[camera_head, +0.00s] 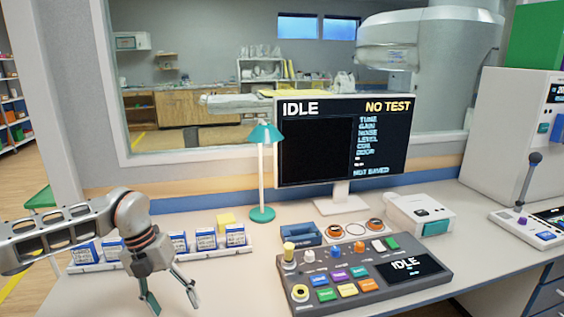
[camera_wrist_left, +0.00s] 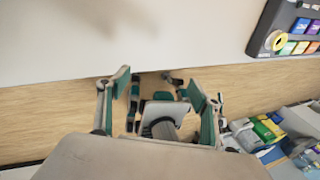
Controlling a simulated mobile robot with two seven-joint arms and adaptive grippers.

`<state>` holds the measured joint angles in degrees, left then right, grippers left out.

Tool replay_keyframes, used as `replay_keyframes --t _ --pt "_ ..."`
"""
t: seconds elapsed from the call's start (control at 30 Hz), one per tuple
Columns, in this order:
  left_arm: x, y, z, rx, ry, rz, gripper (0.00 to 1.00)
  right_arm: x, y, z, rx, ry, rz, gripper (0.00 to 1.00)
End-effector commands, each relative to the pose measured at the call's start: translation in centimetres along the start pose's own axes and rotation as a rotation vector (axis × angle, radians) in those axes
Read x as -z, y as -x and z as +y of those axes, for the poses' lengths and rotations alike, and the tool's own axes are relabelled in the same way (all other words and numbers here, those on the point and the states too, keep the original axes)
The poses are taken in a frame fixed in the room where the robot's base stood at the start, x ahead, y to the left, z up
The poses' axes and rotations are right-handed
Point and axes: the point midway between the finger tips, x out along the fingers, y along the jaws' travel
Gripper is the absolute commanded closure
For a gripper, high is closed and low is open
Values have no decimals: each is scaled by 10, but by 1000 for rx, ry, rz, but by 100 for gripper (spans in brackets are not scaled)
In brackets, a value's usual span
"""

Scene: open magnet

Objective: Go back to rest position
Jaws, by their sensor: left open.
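My left gripper (camera_head: 174,298) hangs at the front left of the desk (camera_head: 228,293), its two fingers spread and pointing down. Nothing is between the fingertips. In the left wrist view the open fingers (camera_wrist_left: 157,88) show beyond the desk's front edge, with the wooden floor (camera_wrist_left: 55,112) below. The grey control console (camera_head: 365,278) with coloured buttons lies to the right of the gripper, apart from it. My right gripper does not show.
A rack (camera_head: 200,255) of small blue-and-white boxes stands behind the left wrist. A teal lamp (camera_head: 262,165), a monitor (camera_head: 342,140) reading IDLE and NO TEST, and a white printer-like device (camera_head: 420,213) stand farther back. Coloured packages (camera_wrist_left: 262,132) lie below the desk's edge.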

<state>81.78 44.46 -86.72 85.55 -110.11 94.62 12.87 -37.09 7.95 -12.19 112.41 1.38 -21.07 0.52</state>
Motion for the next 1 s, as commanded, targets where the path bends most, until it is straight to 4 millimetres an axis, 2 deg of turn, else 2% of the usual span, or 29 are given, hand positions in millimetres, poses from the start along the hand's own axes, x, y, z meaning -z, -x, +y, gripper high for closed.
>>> replay_keyframes --t 0.03,0.1,0.17,0.2,0.3,0.4,0.5,0.6,0.7,0.8,0.93,1.0 --pt "11 -20 -22 63 -33 30 35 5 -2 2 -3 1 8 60" --pt "26 -43 -56 166 -75 61 35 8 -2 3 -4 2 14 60" --pt "42 -62 -88 271 -105 90 35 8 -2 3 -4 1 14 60" --pt "54 -73 -111 349 -120 107 35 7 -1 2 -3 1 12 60" --pt "82 -91 -166 548 -134 143 35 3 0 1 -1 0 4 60" --pt "106 -96 -214 748 -112 168 35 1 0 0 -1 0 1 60" --pt "124 -92 -254 944 -53 180 35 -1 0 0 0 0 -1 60" --pt "134 -83 -284 1130 41 179 35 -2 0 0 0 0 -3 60" --pt "133 -71 -301 1299 171 166 35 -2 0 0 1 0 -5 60" --pt "126 -62 -305 1445 333 141 35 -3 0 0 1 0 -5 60" --pt "108 -59 -290 1594 587 94 35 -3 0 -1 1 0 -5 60" --pt "98 -64 -273 1651 741 64 35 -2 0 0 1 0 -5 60"
